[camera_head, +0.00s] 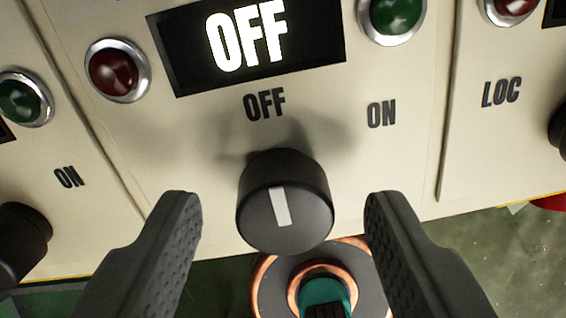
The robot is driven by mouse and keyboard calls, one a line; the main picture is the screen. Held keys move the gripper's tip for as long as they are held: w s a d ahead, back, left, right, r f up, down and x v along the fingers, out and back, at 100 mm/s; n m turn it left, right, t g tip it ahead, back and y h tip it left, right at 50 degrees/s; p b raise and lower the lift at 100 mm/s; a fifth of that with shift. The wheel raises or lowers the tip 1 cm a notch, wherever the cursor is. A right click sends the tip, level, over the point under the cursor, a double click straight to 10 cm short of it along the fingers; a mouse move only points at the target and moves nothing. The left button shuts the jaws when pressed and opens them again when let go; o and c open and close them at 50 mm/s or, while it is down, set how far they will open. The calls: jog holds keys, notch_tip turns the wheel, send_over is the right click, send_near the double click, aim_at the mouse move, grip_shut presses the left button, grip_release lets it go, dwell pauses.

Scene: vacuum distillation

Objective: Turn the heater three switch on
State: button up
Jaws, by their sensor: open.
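A black rotary knob (285,203) with a white pointer mark sits on a cream panel (215,130) in the middle of the view. Its pointer lines up roughly with the printed OFF label above it; the ON label is to the upper right. A black display (250,42) above reads OFF. My gripper (283,215) is open, one finger on each side of the knob, with a gap on both sides. No heater number is in view, so I cannot tell which heater this is.
A red lamp (117,70) and a green lamp (393,14) flank the display. Neighbouring panels carry another knob (20,242) at the left and one partly cut off at the right. A round copper-ringed object (265,285) lies below the panel.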

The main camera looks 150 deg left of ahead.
jog(key=shift+w+f, duration=0.2)
jog(key=shift+f, duration=0.25)
jog(key=c, duration=1)
jog(key=shift+o, duration=0.2)
jog(key=shift+m, duration=0.4)
jog(key=m, duration=0.5)
jog(key=shift+m, duration=0.3)
jog(key=m, duration=0.5)
jog(key=shift+g, duration=0.3)
jog(key=shift+m, duration=0.4)
